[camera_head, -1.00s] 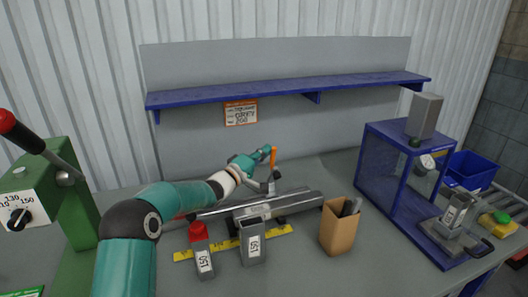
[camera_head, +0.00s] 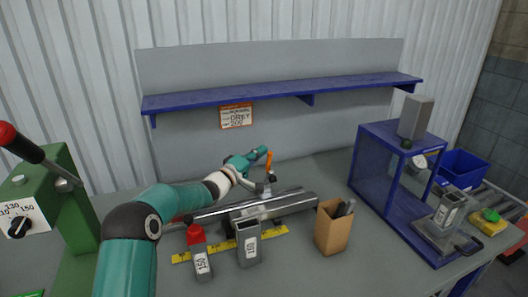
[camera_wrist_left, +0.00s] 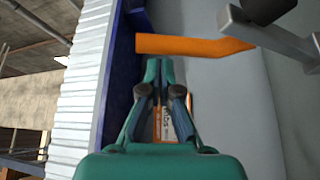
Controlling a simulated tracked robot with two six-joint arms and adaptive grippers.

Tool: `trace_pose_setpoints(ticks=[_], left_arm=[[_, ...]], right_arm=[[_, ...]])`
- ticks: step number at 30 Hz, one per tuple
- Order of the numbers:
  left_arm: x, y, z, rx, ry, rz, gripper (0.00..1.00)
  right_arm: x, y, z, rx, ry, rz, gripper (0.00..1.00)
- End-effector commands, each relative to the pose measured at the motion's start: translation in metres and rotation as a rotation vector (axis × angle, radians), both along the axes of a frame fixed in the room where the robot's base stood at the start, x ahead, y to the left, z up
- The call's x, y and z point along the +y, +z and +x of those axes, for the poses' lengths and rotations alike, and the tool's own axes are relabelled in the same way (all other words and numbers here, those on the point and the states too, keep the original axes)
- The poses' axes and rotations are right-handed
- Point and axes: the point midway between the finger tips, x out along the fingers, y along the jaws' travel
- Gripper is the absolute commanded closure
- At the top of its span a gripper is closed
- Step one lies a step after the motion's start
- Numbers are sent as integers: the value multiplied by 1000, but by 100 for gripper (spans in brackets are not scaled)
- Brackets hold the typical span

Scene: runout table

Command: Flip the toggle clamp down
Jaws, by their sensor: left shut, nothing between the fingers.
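The toggle clamp's orange handle (camera_head: 269,161) stands up from the metal clamp body (camera_head: 262,188) at the back of the long metal runout fixture (camera_head: 270,206). In the left wrist view the handle (camera_wrist_left: 195,46) lies crosswise just beyond my fingertips, with the grey clamp arm (camera_wrist_left: 275,35) at upper right. My left gripper (camera_head: 264,150) is shut and empty, beside the upper part of the handle. In the left wrist view its fingertips (camera_wrist_left: 159,62) are together close to the handle; whether they touch it I cannot tell. My right gripper is out of view.
A green press (camera_head: 65,210) is at left, a blue frame (camera_head: 387,195) at right. A blue shelf (camera_head: 290,93) hangs behind.

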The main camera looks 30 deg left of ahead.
Motion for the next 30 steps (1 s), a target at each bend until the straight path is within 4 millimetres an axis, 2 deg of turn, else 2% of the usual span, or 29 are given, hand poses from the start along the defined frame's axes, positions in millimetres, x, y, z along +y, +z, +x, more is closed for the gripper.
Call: trace_pose_setpoints(ticks=[1,4,6,18,24,30], left_arm=[[5,8,2,1,1,1,100],[16,14,5,2,5,1,100],[18,1,-9,1,4,1,100],[34,-15,-75,2,4,2,100],[36,-17,-89,1,4,2,100],[36,-11,-91,0,2,1,100]], right_arm=[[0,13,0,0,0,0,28],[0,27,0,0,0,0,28],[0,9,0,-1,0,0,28],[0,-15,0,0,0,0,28],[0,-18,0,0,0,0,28],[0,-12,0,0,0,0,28]])
